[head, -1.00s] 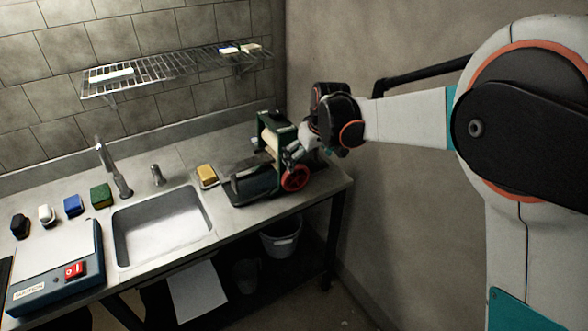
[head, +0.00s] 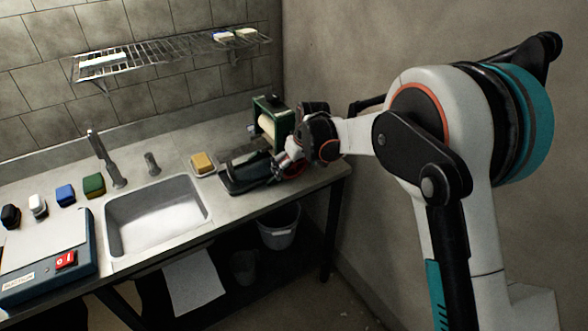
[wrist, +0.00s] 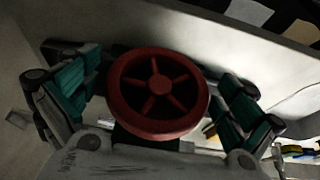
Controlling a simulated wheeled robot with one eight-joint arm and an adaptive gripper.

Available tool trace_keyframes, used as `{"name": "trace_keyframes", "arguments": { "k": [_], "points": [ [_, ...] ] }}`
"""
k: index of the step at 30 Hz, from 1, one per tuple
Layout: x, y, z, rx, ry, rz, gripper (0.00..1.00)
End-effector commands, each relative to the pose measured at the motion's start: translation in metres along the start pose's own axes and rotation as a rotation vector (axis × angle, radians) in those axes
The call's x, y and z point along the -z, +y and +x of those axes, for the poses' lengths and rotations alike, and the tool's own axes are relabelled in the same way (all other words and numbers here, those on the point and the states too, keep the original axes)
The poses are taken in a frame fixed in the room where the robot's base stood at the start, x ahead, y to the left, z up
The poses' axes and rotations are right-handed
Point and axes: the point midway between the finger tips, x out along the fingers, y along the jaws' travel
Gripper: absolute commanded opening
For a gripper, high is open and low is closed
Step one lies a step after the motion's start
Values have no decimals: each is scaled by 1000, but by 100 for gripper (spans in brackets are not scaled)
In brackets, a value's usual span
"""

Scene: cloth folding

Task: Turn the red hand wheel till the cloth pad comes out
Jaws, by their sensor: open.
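The red hand wheel (wrist: 158,84), spoked with a round rim, fills the middle of the wrist view. In the head view it is mostly hidden by my gripper (head: 284,163). The wheel belongs to a dark green roller machine (head: 286,119) with a cream roller (head: 268,131), at the right end of the counter. My gripper is open. Its teal-padded fingers also show in the wrist view (wrist: 155,85), one on each side of the wheel; I cannot tell whether they touch it. I cannot make out a cloth pad at the rollers.
A yellow sponge on a dish (head: 203,164) lies left of the machine, beside the sink (head: 155,215). A blue-sided device with a red switch (head: 65,260) stands at the left. A wire shelf (head: 150,55) hangs above. A wall closes the right side.

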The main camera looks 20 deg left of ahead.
Motion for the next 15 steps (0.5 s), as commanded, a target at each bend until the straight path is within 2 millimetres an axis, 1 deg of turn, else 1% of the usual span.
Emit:
{"name": "trace_keyframes", "arguments": {
  "k": [3,10,11,12,14,15],
  "points": [
    [0,0,4,0,0,0,100],
    [0,0,4,0,0,0,100],
    [0,0,4,0,0,0,95],
    [0,0,4,0,0,0,86],
    [0,0,4,0,0,0,73],
    [0,0,4,0,0,0,64]
  ]
}}
